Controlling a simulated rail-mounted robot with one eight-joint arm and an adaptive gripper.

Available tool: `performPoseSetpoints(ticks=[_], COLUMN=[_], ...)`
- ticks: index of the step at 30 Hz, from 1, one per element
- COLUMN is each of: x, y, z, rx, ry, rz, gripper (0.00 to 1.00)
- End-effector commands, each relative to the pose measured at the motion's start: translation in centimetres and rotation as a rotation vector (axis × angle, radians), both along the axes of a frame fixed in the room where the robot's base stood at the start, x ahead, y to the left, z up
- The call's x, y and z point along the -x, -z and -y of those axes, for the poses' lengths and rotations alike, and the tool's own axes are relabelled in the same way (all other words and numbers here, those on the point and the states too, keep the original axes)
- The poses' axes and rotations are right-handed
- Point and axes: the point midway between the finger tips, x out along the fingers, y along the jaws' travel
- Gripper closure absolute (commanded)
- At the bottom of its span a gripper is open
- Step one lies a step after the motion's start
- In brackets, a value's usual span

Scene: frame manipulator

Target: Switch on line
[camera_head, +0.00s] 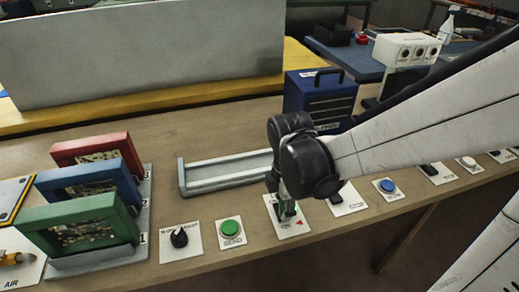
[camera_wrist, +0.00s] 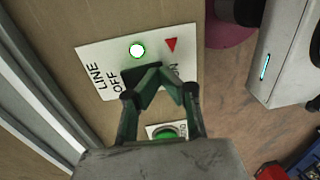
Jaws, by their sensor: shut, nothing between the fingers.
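The white LINE switch plate (camera_wrist: 103,82) lies on the bench top, printed LINE and OFF, with ON partly hidden and a red triangle. A round lamp (camera_wrist: 137,50) on it looks bright white with a green rim. My gripper (camera_wrist: 150,76) is shut and empty, with its fingertips over the plate at the dark switch, which they mostly cover. I cannot tell the switch's position or whether the fingers touch it. In the head view the plate (camera_head: 296,229) shows below my gripper (camera_head: 287,211), at the bench's front edge.
A green push button (camera_head: 230,228) and a black knob (camera_head: 179,237) sit left of the plate; another switch plate (camera_head: 346,200) and a blue button (camera_head: 387,186) sit right. A metal rail tray (camera_head: 225,172) and blue toolbox (camera_head: 318,96) stand behind. Coloured frames (camera_head: 80,225) are at left.

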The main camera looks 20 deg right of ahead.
Motion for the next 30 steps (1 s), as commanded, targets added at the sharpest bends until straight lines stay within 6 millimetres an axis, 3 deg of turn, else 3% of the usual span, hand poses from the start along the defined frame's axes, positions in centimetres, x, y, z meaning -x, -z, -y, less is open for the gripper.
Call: performPoseSetpoints(ticks=[30], x=[-1.5], y=[-0.9], z=[0.0], rx=[0.000], ry=[0.001], rz=[-0.001], gripper=[1.00])
